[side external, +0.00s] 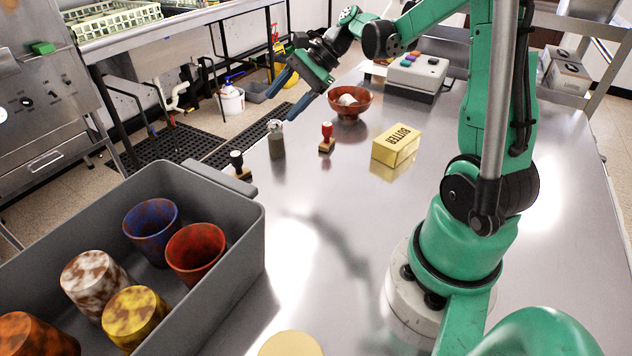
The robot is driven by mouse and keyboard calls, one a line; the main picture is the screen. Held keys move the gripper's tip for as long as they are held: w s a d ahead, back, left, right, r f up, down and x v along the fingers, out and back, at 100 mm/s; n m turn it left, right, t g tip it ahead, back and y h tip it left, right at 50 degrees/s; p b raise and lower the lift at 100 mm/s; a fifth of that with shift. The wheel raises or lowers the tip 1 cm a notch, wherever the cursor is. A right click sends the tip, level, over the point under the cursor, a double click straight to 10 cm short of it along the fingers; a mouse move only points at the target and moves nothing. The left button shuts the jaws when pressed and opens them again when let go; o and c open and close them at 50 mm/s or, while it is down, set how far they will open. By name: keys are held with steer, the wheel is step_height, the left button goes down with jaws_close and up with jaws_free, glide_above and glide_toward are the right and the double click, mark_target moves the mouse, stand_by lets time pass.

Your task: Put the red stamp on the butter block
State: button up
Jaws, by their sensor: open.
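The red stamp (327,132) stands upright on the steel table, with a red handle on a wooden base. My gripper (283,99) is open with blue fingers and holds nothing. It is in the air up and to the left of the red stamp, apart from it. Nothing is on top of the butter block.
A black-handled stamp (237,163) and a grey-green cylinder (276,143) stand left of the red stamp. A reddish bowl (350,103) with white contents and a button box (418,74) are behind. A grey bin (252,240) with several cups fills the front left.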

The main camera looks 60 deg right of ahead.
steer(key=s+a+n+h, duration=0.6)
steer(key=a+n, duration=0.6)
steer(key=n, duration=0.5)
steer(key=shift+s+r, duration=0.3)
steer(key=shift+o, duration=0.5)
steer(key=shift+s+a+n+t+h, duration=0.15)
steer(key=shift+a+n+t, duration=0.1)
steer(key=shift+n, duration=0.3)
steer(key=shift+s+a+n+t+h, duration=0.15)
steer(key=shift+n+t, duration=0.1)
steer(key=shift+n, duration=0.3)
